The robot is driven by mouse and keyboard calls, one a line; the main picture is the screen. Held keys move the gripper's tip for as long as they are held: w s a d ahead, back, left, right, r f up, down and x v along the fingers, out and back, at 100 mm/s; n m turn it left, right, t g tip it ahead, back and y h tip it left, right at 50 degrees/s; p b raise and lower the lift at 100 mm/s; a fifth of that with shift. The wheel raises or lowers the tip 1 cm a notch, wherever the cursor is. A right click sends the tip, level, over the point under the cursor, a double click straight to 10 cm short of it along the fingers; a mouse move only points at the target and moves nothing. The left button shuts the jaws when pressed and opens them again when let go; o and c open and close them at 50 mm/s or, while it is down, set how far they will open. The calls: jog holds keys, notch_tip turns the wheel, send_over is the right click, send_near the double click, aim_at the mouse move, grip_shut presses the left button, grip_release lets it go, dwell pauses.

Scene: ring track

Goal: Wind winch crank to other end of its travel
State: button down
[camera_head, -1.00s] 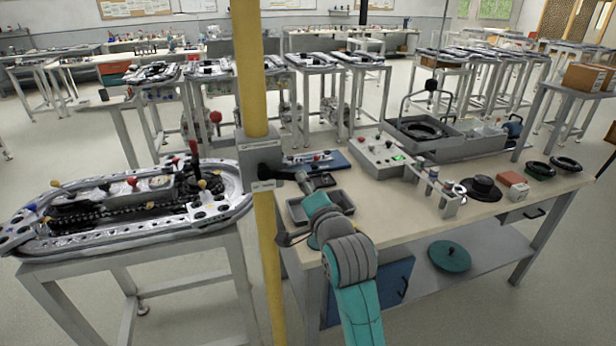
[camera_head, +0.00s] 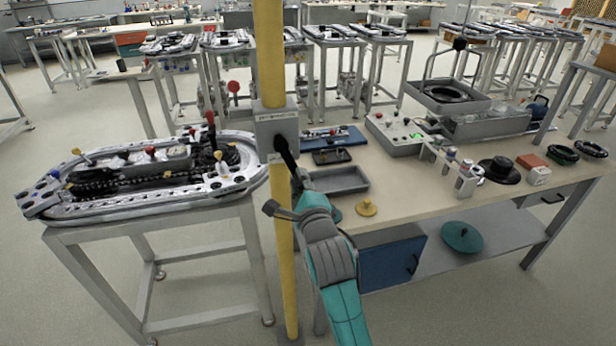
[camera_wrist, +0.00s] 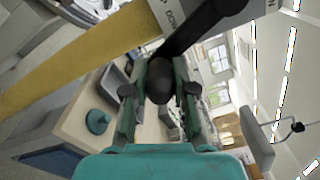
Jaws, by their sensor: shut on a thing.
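The winch is a grey box (camera_head: 277,128) fixed to the yellow post (camera_head: 269,60). Its black crank arm (camera_head: 288,158) slants down and slightly right from the box's front. In the wrist view the crank arm (camera_wrist: 200,25) runs from the upper right down to a dark round knob (camera_wrist: 159,82). My gripper (camera_wrist: 160,88) has its two fingers on either side of this knob and is shut on it. In the head view my gripper (camera_head: 300,186) is at the crank's lower end, where my arm largely hides the knob and fingertips.
A workbench (camera_head: 410,196) with a grey tray (camera_head: 336,181), a yellow knobbed piece (camera_head: 366,207) and a control box (camera_head: 394,134) stands close right of the post. A ring-track table (camera_head: 150,215) stands close left. Open floor lies in front.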

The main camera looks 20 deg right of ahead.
jog(key=shift+a+f+m, duration=0.3)
jog(key=shift+a+f, duration=0.15)
jog(key=shift+a, duration=0.55)
jog(key=c, duration=0.9)
grip_release()
jog(key=shift+c, duration=0.2)
jog(key=s, duration=1.2)
